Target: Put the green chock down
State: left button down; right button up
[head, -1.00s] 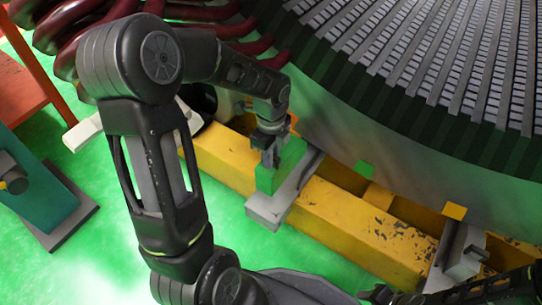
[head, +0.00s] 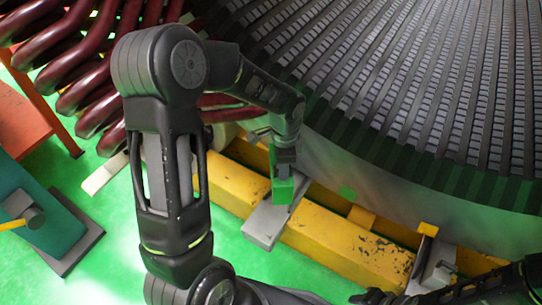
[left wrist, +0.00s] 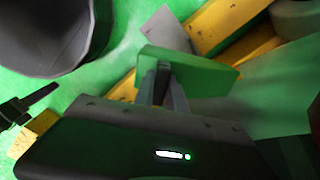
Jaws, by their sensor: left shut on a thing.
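The green chock (head: 283,191) is held in my left gripper (head: 284,168), over a grey plate (head: 263,228) that lies across the yellow beam. In the left wrist view the chock (left wrist: 205,77) is a flat green block. The fingers of my left gripper (left wrist: 163,85) are shut on it near its left end. The grey plate (left wrist: 165,34) shows beyond it. I cannot tell whether the chock touches the plate. Dark parts that may be my right arm (head: 515,283) show at the bottom right; its fingertips are not clear.
The large stator (head: 400,90) with its slotted face stands close behind the chock. The yellow beam (head: 340,244) runs below it. Dark red coils (head: 95,85) hang at the upper left. Green floor is open in front.

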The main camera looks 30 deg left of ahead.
pick_arm(q)
jog(key=w+d+r+n+p, duration=0.1)
jog(key=d+r+n+p, duration=0.3)
jog(key=r+p, duration=0.3)
jog(key=w+d+r+n+p, duration=0.2)
jog(key=d+r+n+p, duration=0.1)
jog(key=r+n+p, duration=0.3)
notch_tip(320, 180, up, 2)
jog(key=p, duration=0.4)
jog(key=shift+d+n+p, duration=0.3)
jog(key=shift+d, duration=0.1)
jog(key=shift+w, duration=0.1)
